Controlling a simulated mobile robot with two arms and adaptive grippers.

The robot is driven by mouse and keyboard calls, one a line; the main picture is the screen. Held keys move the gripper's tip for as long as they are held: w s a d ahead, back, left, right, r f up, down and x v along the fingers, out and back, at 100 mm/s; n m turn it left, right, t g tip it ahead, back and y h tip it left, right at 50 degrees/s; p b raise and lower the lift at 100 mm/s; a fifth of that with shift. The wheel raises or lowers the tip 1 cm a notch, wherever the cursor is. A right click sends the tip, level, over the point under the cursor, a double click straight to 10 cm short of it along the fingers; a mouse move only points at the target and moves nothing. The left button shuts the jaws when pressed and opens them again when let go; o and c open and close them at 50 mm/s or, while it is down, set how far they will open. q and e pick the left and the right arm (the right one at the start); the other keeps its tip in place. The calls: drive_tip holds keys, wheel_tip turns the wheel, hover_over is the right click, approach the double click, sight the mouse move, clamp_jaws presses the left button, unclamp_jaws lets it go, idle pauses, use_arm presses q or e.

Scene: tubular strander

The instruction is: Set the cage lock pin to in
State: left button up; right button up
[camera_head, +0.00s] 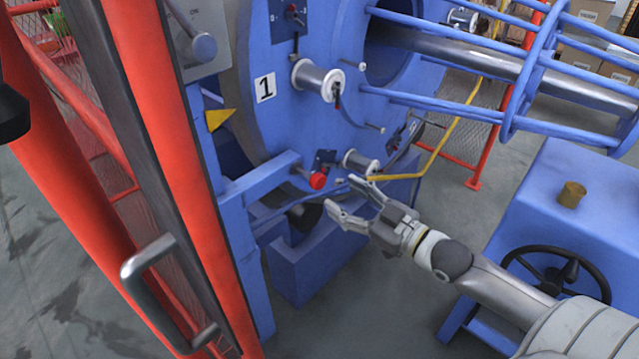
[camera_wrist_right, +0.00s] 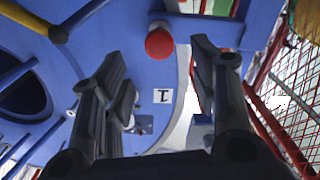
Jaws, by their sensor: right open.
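The cage lock pin appears to be the red round knob (camera_head: 317,181) on the end of a blue bracket arm, low on the front of the blue strander cage plate (camera_head: 290,140). In the right wrist view the red knob (camera_wrist_right: 159,43) shows ahead, between the fingertips in the picture. My right gripper (camera_head: 343,194) is open and empty, just right of the knob and apart from it, fingers pointing towards it. Its two dark fingers (camera_wrist_right: 158,62) stand wide apart in the wrist view. How far the pin is in is hidden. My left gripper is not in view.
A red guard door frame with a grey handle (camera_head: 150,262) stands at the left. Wire spools (camera_head: 318,80) and a spool (camera_head: 360,162) sit near the plate. A blue cabinet (camera_head: 560,200) with a black handwheel (camera_head: 553,268) is at the right. Grey floor lies open between.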

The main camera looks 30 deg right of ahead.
sight(322, 184)
drive_tip(key=x, duration=0.6)
drive_tip(key=shift+w+b, duration=0.1)
drive_tip(key=shift+b, duration=0.2)
drive_tip(key=shift+x, duration=0.9)
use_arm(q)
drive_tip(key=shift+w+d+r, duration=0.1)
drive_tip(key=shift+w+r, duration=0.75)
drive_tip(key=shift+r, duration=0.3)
use_arm(e)
drive_tip(key=shift+a, duration=0.1)
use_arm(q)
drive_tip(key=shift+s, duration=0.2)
use_arm(e)
drive_tip(key=shift+c, duration=0.7)
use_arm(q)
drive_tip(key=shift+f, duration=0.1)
use_arm(e)
clamp_jaws()
